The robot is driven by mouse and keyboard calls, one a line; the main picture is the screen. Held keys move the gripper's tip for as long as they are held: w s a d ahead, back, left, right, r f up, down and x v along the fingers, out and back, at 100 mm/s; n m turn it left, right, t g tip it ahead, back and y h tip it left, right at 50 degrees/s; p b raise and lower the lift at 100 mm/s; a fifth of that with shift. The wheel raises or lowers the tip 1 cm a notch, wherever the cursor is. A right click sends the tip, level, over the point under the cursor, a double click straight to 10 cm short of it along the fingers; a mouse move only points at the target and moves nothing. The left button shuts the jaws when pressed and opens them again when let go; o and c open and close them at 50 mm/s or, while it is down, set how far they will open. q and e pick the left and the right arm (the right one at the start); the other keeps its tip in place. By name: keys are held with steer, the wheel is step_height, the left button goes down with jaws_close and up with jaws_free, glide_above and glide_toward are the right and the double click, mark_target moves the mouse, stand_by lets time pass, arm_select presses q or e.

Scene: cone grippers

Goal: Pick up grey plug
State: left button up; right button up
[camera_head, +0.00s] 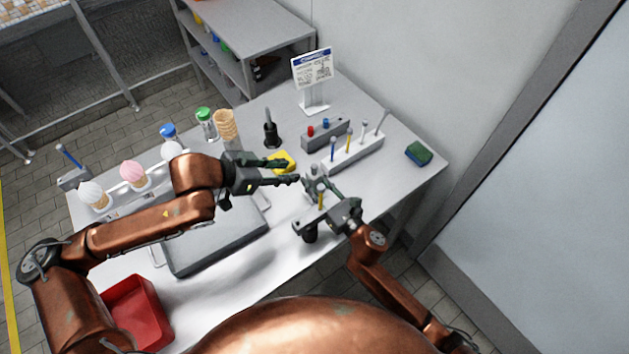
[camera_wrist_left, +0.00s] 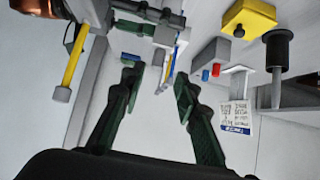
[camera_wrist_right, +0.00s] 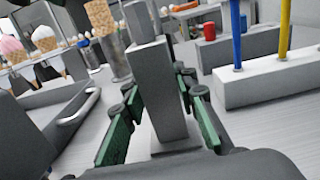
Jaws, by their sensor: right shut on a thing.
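The grey plug (camera_wrist_right: 160,95) is a tall grey block between the green-padded fingers of my right gripper (camera_wrist_right: 160,105). In the head view the plug (camera_head: 314,171) shows small at the tips of my right gripper (camera_head: 318,184), over the right part of the table. I cannot tell whether its lower end touches the table. My left gripper (camera_head: 292,170) is just left of it, with its fingers apart. In the left wrist view my left gripper (camera_wrist_left: 158,85) is open and empty.
A white rack (camera_head: 352,153) with upright rods and a grey block (camera_head: 325,134) with red and blue pegs stand behind the grippers. A yellow block (camera_head: 284,160) is near my left gripper. A grey tray (camera_head: 215,243), red bin (camera_head: 140,310) and sponge (camera_head: 418,153) lie around.

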arm_select(q)
steer(key=shift+o, duration=1)
steer(key=shift+w, duration=0.1)
step_height(320, 180, up, 6)
steer(key=m+g+y, duration=0.6)
steer(key=m+y, duration=0.2)
steer(key=m, duration=0.7)
glide_above(314, 165)
steer(key=f, duration=0.6)
steer(key=shift+w+a, duration=0.1)
steer(key=shift+a, duration=0.3)
steer(key=f, duration=0.2)
steer(key=d+f, duration=0.1)
steer(key=f, duration=0.1)
steer(key=shift+f, duration=0.65)
steer(key=shift+c, duration=0.4)
